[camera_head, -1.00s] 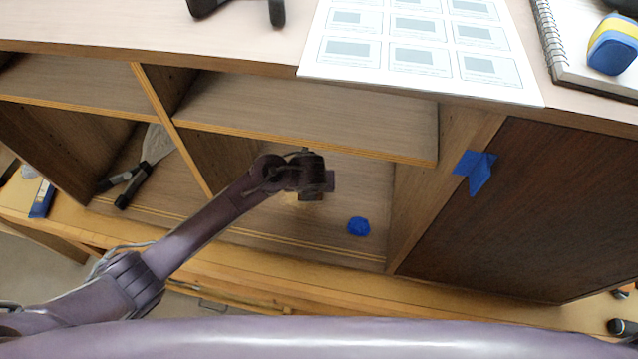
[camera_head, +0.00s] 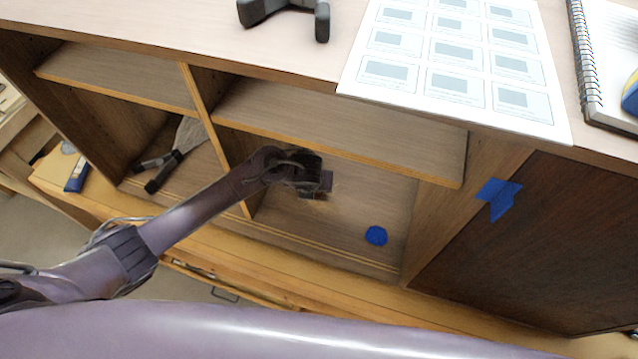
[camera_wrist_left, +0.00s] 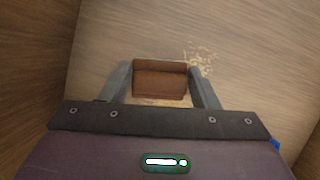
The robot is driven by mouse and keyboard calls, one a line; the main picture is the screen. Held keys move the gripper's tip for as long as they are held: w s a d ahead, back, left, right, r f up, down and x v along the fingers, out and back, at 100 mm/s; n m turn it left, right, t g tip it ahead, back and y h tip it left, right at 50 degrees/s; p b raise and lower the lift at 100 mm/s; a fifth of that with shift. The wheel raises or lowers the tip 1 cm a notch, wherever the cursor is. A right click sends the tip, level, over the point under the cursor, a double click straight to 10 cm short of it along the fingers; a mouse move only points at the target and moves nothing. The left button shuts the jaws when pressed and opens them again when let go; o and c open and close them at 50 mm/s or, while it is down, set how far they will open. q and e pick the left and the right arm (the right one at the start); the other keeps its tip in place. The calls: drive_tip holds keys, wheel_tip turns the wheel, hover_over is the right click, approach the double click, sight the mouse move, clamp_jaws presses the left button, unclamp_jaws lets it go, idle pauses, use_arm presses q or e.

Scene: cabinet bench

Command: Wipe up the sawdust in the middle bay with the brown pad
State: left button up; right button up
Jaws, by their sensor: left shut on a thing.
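My left gripper (camera_head: 318,190) reaches into the middle bay (camera_head: 345,240), under its shelf. In the left wrist view the gripper (camera_wrist_left: 160,85) is shut on the brown pad (camera_wrist_left: 160,78), held between its two fingers close to the bay floor. Pale sawdust (camera_wrist_left: 203,58) lies scattered on the floor just beyond and to the right of the pad, with a little more at its near edge. In the head view the arm and gripper hide most of the pad and sawdust. My right gripper is in neither view.
A blue round object (camera_head: 376,236) lies on the bay floor to the right of the gripper. The shelf (camera_head: 340,125) hangs above, and a divider (camera_head: 215,140) bounds the left. A scraper-like tool (camera_head: 175,160) lies in the left bay. Blue tape (camera_head: 499,196) marks the right panel.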

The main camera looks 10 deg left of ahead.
use_arm(q)
drive_tip(key=shift+w+a, duration=0.2)
drive_tip(key=shift+a, duration=0.6)
drive_tip(key=shift+w+d+b, duration=0.3)
drive_tip(key=shift+w+b, duration=0.15)
drive_tip(key=shift+w, duration=0.3)
drive_tip(key=shift+s+d+f, duration=0.1)
drive_tip(key=shift+d, duration=0.5)
drive_tip(key=shift+s+d+f, duration=0.1)
drive_tip(key=shift+d, duration=0.5)
drive_tip(key=shift+s+d, duration=0.2)
drive_tip(key=shift+d, duration=0.75)
drive_tip(key=shift+s+d, duration=0.2)
drive_tip(key=shift+d, duration=0.7)
drive_tip(key=shift+s+d+r, duration=0.15)
drive_tip(key=shift+d, duration=1)
drive_tip(key=shift+s+d+r, duration=0.1)
drive_tip(key=shift+s+d, duration=0.05)
drive_tip(key=shift+d, duration=1)
drive_tip(key=shift+a, duration=0.1)
drive_tip(key=shift+r, duration=0.25)
wheel_tip(320, 180, up, 6)
drive_tip(key=p, duration=0.5)
drive_tip(key=shift+f, duration=0.2)
